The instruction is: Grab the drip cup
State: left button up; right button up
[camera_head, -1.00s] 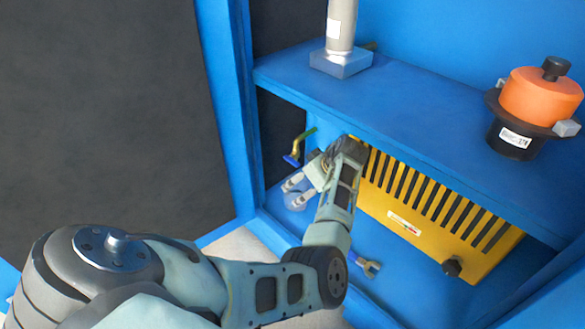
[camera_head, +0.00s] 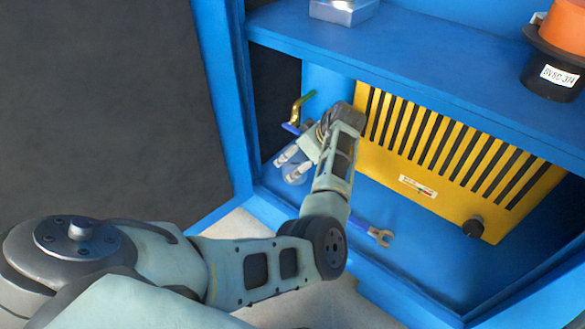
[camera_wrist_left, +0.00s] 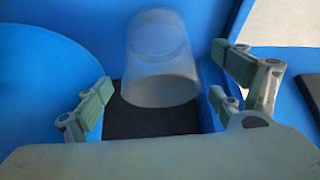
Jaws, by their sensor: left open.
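The drip cup is a clear, see-through cup. It shows between my fingers in the left wrist view (camera_wrist_left: 160,62). In the head view the cup (camera_head: 294,174) is partly hidden by my left gripper, low in the left corner of the blue cabinet, below the tap. My left gripper (camera_head: 285,165) is open, with one finger on each side of the cup in the wrist view. I see gaps between the fingers and the cup there, and no clear contact. My right gripper is not in view.
A yellow slotted panel (camera_head: 418,185) with a black knob stands to the right. A wrench (camera_head: 372,233) lies on the cabinet floor. The blue shelf (camera_head: 400,60) is overhead.

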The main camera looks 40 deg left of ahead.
pick_arm(q)
jog(key=shift+c, duration=0.4)
jog(key=c, duration=1.7)
